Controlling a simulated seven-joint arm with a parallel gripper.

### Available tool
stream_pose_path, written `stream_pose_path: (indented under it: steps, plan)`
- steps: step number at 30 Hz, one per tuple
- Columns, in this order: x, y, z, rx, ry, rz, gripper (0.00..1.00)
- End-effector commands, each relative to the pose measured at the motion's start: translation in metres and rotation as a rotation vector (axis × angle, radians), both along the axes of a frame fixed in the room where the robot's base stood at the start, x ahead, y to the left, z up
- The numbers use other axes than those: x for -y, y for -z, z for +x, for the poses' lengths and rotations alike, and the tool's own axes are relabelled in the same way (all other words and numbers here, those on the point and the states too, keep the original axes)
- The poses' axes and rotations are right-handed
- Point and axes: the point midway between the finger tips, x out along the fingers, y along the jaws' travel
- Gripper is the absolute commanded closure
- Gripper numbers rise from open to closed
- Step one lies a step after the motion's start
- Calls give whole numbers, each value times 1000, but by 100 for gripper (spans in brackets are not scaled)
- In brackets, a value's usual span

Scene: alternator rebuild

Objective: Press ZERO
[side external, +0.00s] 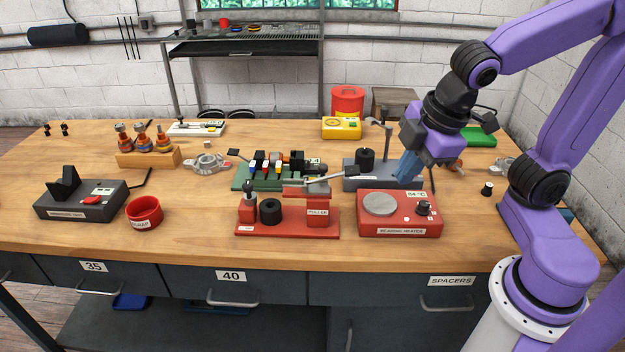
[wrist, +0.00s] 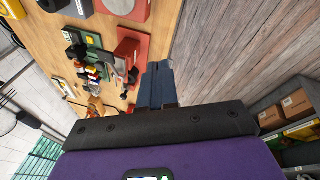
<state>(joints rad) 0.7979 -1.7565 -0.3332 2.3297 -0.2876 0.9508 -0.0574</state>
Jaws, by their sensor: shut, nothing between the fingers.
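No ZERO label is legible in either view. Small displays and buttons show on several devices: the dark grey box (side external: 82,200) at the left has a pale display and a red button, and the yellow meter (side external: 341,127) at the back has a dial. A white instrument (side external: 196,129) lies at the back left. My gripper (side external: 406,172) is shut and empty, above the right part of the bench, behind the red bearing heater (side external: 400,215). Its blue fingers (wrist: 158,85) show together in the wrist view.
A red puller stand (side external: 287,215), a green rack (side external: 275,172) and a grey fixture (side external: 367,172) crowd the middle of the wooden bench (side external: 200,235). A red scrap cup (side external: 144,212) stands at left. A black knob (side external: 487,188) lies at right. The front strip is clear.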

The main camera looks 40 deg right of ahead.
Motion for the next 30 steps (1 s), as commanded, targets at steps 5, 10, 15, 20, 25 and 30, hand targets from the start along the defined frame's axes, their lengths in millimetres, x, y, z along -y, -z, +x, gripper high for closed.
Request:
stream_pose_path:
  steps: [5,10,15,20,25,30]
  plan:
    - [0,-13,71,210,-77,-44,100]
    - [3,-29,135,399,-197,-121,100]
    - [8,-43,189,546,-349,-219,100]
    - [14,-50,230,641,-516,-321,100]
    - [23,-49,264,693,-718,-427,100]
    - [36,-37,286,695,-932,-515,100]
